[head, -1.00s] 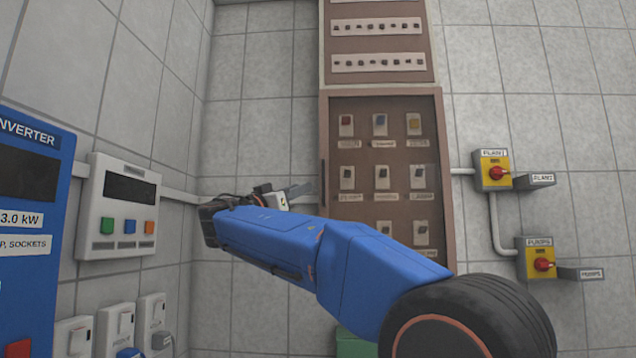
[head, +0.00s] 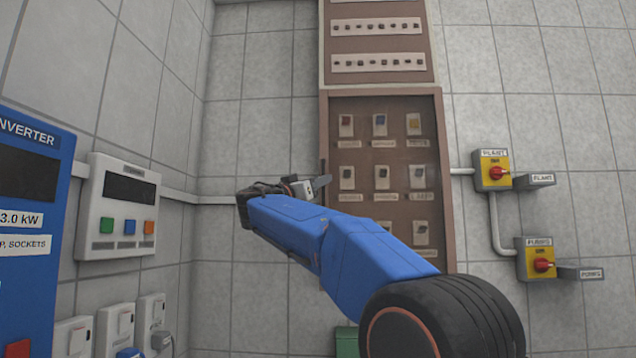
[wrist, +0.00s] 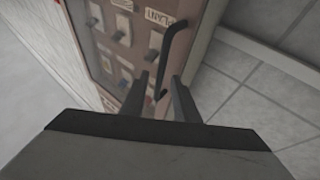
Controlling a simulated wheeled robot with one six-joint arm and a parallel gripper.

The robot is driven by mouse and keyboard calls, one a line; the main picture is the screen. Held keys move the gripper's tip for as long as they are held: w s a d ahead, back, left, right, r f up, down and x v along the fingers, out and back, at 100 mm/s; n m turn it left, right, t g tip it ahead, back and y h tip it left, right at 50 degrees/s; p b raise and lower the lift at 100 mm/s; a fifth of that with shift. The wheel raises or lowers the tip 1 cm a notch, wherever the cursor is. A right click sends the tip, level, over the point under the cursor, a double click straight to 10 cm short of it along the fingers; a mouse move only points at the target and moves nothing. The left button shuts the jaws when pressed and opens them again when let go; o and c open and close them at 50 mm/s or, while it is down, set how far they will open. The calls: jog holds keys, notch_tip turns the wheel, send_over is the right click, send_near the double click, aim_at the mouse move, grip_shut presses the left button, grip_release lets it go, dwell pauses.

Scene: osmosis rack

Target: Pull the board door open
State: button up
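The board door (head: 384,148) is a brown framed panel with a see-through front, showing several labelled switches behind it. It looks shut. Its dark bar handle (wrist: 170,55) runs along one edge in the wrist view; in the head view that is the left edge. My gripper (wrist: 160,80) is open, with its two fingers apart around the lower end of the handle in the wrist view. I cannot tell whether either finger touches it. In the head view my gripper (head: 318,187) is at the door's left edge, partly hiding the handle.
Two yellow switches with red knobs, PLANT (head: 493,171) and PUMPS (head: 538,262), are right of the board. A grey control box (head: 118,209) and a blue inverter (head: 32,235) are on the left wall.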

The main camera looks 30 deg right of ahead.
grip_shut()
